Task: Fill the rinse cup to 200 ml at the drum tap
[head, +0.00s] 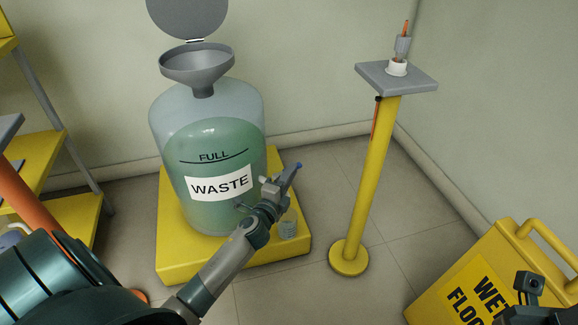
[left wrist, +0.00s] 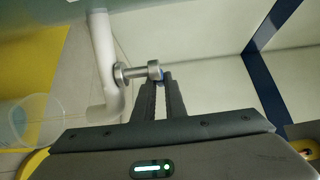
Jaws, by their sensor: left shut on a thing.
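The rinse cup (head: 288,226) is a small clear cup on the yellow base, at the front right of the big drum; it also shows at the left of the left wrist view (left wrist: 32,122). Its fill level cannot be read. My left gripper (head: 291,175) is beside the drum, just above the cup. In the left wrist view its fingers (left wrist: 163,84) are shut on a small blue part, which looks like the handle of the tap (left wrist: 135,73). The tap is a silver stem beside a white pipe (left wrist: 108,60).
The drum (head: 190,215) is labelled WASTE, holds green liquid and has a grey funnel (head: 197,65). Its yellow base (head: 190,264) stands on tiles. A yellow post (head: 370,180) and a wet-floor sign (head: 480,275) stand right, yellow shelves (head: 50,150) left. Bare floor lies between base and post.

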